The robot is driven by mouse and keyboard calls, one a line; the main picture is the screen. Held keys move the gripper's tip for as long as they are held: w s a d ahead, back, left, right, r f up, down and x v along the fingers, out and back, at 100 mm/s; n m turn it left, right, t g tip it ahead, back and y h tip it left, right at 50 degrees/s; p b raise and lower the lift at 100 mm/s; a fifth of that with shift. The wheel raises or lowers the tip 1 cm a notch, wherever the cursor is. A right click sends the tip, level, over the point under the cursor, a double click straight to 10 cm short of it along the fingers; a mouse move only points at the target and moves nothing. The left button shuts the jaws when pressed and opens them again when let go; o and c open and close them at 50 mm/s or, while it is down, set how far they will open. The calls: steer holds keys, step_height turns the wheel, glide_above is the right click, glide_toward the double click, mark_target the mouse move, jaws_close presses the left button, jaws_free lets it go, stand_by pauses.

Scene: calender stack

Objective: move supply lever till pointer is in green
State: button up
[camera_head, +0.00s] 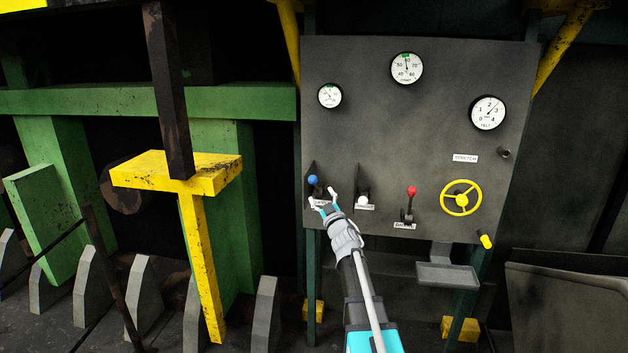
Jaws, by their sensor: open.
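A grey upright panel (440,140) carries three levers, whose labels are too small to read, so I cannot tell which is the supply lever. The blue-knobbed lever (313,180) is at the left, the white-knobbed lever (362,201) in the middle, the red-knobbed lever (411,191) at the right. My gripper (323,196) is open and empty, its fingertips just below and right of the blue knob; contact is unclear. Round gauges with a green mark at the top are the left gauge (330,96) and the top gauge (406,68). The top gauge's pointer stands near upright; the left gauge's is too small to read.
A third gauge (487,112) and a yellow handwheel (461,198) are on the panel's right side. A small grey tray (448,275) juts out below. A yellow stand (205,260) and green frame (240,103) are at the left.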

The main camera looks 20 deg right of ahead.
mark_target(315, 184)
steer(key=p+x, duration=0.2)
steer(key=x, duration=0.4)
steer(key=shift+w+r, duration=0.15)
steer(key=shift+w, duration=0.2)
jaws_close()
